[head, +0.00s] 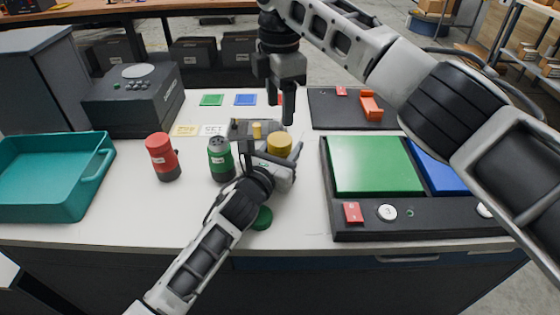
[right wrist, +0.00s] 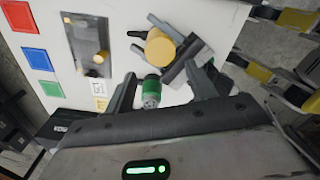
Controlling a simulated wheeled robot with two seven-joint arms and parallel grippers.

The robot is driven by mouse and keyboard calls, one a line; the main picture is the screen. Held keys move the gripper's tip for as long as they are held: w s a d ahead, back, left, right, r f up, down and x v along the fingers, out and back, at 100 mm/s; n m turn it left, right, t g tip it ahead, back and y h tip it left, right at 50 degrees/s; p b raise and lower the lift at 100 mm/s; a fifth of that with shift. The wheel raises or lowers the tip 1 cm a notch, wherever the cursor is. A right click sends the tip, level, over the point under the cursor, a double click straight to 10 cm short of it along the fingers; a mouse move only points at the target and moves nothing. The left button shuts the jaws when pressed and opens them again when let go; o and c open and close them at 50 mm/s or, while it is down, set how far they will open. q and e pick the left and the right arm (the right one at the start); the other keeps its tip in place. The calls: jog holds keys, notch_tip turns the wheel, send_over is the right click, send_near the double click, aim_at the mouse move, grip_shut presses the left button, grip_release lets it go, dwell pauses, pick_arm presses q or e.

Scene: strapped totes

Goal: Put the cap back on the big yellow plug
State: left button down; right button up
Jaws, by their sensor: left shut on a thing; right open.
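A big yellow cylinder (head: 279,145) with a smooth round top is held by my left gripper (head: 272,160) above the table, and it also shows in the right wrist view (right wrist: 160,46). Its lower part is hidden by the gripper, so I cannot tell whether it is the cap alone or a plug with the cap on. A smaller yellow peg (head: 257,130) stands on a dark plate (head: 238,129) just behind. My right gripper (head: 288,104) is open and empty, pointing down behind and above the yellow cylinder; its fingers frame the right wrist view (right wrist: 160,88).
A green plug (head: 220,160) with a bare dark top stands left of my left gripper; a green cap (head: 262,218) lies in front. A red plug (head: 162,157) and a teal tray (head: 70,205) are at left. A panel with green and blue plates (head: 345,215) fills the right.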

aim_at(280, 139)
notch_tip(280, 139, down, 8)
jog(key=shift+r, duration=0.15)
dwell(0.4)
jog(key=c, duration=0.8)
jog(key=m, duration=0.3)
jog(key=o, duration=1.1)
jog(key=shift+s, duration=0.1)
